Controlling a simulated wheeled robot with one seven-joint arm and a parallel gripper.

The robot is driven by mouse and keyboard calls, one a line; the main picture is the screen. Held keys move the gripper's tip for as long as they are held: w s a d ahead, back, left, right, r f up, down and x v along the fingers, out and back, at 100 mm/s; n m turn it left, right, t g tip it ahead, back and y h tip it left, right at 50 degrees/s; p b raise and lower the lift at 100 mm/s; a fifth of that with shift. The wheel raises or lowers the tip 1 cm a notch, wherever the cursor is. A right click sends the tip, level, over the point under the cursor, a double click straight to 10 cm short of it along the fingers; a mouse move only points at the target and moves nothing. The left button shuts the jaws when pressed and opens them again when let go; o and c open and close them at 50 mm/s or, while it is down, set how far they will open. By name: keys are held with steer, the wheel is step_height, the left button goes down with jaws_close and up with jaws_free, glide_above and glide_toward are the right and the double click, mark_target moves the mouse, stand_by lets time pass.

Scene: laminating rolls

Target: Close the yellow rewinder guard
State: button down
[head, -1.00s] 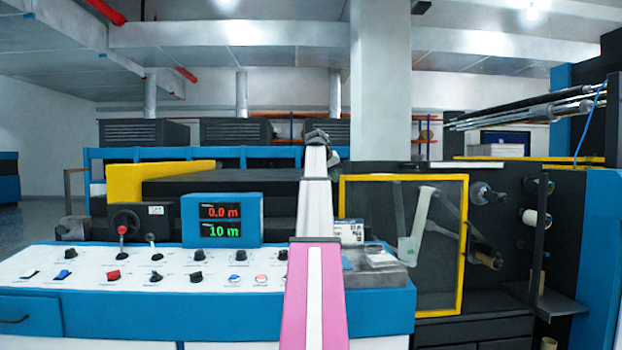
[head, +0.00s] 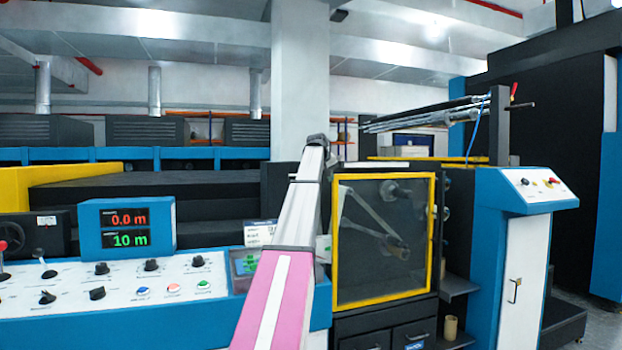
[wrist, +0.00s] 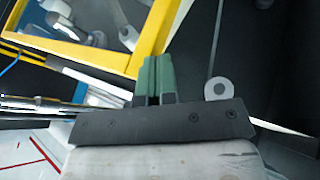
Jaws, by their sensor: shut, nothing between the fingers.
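The yellow rewinder guard (head: 434,245) is a yellow frame with a clear pane, right of centre in the head view. It stands over the front of the black rewinder cabinet, with rollers showing through the pane. I cannot tell if it is fully flush. In the wrist view, the guard's yellow frame (wrist: 70,47) crosses the upper left. My gripper (wrist: 154,62) shows there with green fingers together and empty, their tips beside the frame's corner. I cannot tell if they touch it. In the head view my pink and white arm hides part of the guard's left side.
A control console (head: 150,285) with a meter display (head: 127,228) stands at left. A blue and white cabinet (head: 510,240) stands right of the guard. Metal shafts (head: 420,117) lie above the rewinder. Black drawers (head: 412,335) are below it. Floor shows at far right.

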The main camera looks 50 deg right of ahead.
steer(key=shift+s+d, duration=0.4)
steer(key=shift+d, duration=0.25)
steer(key=shift+s+d, duration=0.4)
steer(key=shift+d, duration=0.3)
steer(key=shift+s+d, duration=0.4)
steer(key=shift+d, duration=0.25)
glide_toward(340, 176)
steer(key=w+a, duration=0.1)
steer(key=a, duration=0.1)
steer(key=w+a, duration=0.1)
steer(key=a, duration=0.1)
steer(key=shift+w+r, duration=0.1)
steer(key=shift+w, duration=0.05)
